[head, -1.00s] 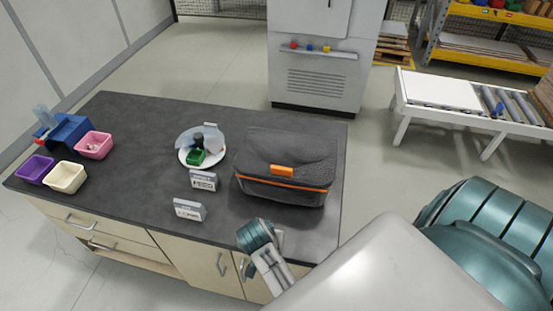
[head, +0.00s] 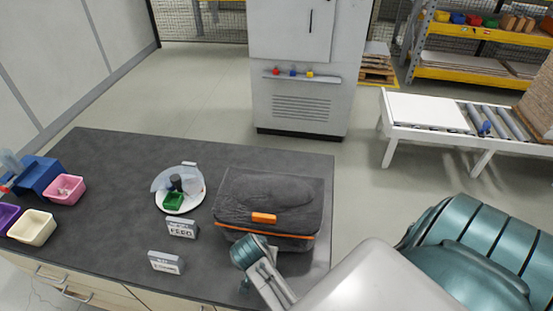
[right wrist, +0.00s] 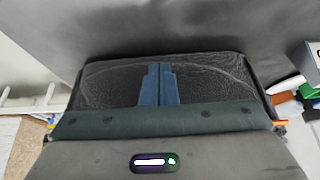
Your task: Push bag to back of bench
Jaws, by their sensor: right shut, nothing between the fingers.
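The bag (head: 269,200) is a dark grey soft case with an orange stripe and an orange front tab. It stands upright on the right part of the dark bench top (head: 110,205). My right gripper is shut and empty; its blue fingers (right wrist: 157,68) lie together in front of the dark bag (right wrist: 105,84) in the right wrist view. In the head view my right wrist overlaps the bag's lower front edge. The fingertips are hidden there, and I cannot tell whether they touch the bag. My left gripper is not in view.
Coloured bins (head: 33,227) sit at the far left. A narrow bare strip lies behind the bag, before the back edge.

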